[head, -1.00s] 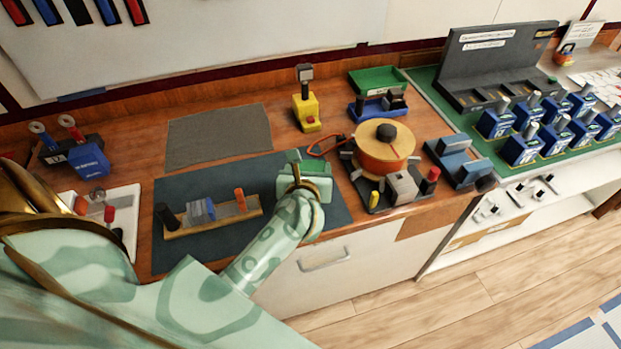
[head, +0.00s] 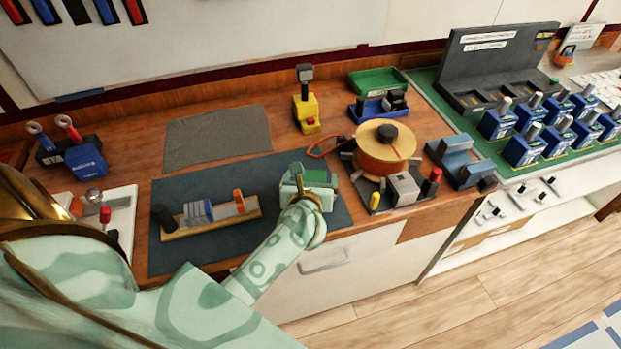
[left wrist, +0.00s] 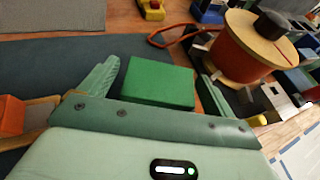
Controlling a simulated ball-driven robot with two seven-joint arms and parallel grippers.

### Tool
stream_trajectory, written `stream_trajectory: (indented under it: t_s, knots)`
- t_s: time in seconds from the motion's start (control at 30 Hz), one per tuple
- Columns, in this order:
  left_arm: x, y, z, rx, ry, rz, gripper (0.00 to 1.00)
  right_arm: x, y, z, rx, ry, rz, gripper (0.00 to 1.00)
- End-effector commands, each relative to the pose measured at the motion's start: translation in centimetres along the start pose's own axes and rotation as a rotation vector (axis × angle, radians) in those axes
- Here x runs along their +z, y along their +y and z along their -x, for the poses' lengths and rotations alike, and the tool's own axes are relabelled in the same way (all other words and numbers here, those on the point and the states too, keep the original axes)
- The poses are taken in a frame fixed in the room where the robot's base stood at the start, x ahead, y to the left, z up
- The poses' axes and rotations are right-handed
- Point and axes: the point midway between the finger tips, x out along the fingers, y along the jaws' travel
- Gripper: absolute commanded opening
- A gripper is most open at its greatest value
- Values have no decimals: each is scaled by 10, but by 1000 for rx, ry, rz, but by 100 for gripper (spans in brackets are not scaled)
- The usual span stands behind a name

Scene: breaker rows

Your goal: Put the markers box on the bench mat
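A plain green box (left wrist: 158,82), which I take to be the markers box though no label shows, is between the fingers of my left gripper (left wrist: 158,78). Small gaps show between it and both fingers, which stand apart. In the head view the box (head: 320,178) is partly hidden by my left gripper (head: 312,180), over the right end of the dark bench mat (head: 270,235). Its underside is hidden, so I cannot tell whether it touches the mat. My right gripper is out of view.
A wooden rack (head: 190,229) with small parts lies on the mat left of the gripper. A cable spool (head: 383,160) stands close on the right. A grey sheet (head: 218,138), a yellow tool (head: 306,108) and a green tray (head: 378,80) are farther back.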

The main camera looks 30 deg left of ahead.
Motion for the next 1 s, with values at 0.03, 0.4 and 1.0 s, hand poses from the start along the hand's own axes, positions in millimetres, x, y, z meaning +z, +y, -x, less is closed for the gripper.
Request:
stream_trajectory:
  t_s: [0.03, 0.4, 1.0]
  knots:
    - [0, 0, 0, 0, 0, 0, 90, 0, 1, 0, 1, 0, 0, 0]
    - [3, 0, 36, -1, 2, 3, 90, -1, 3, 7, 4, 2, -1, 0]
    - [2, 0, 122, 0, 0, 0, 90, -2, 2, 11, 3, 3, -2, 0]
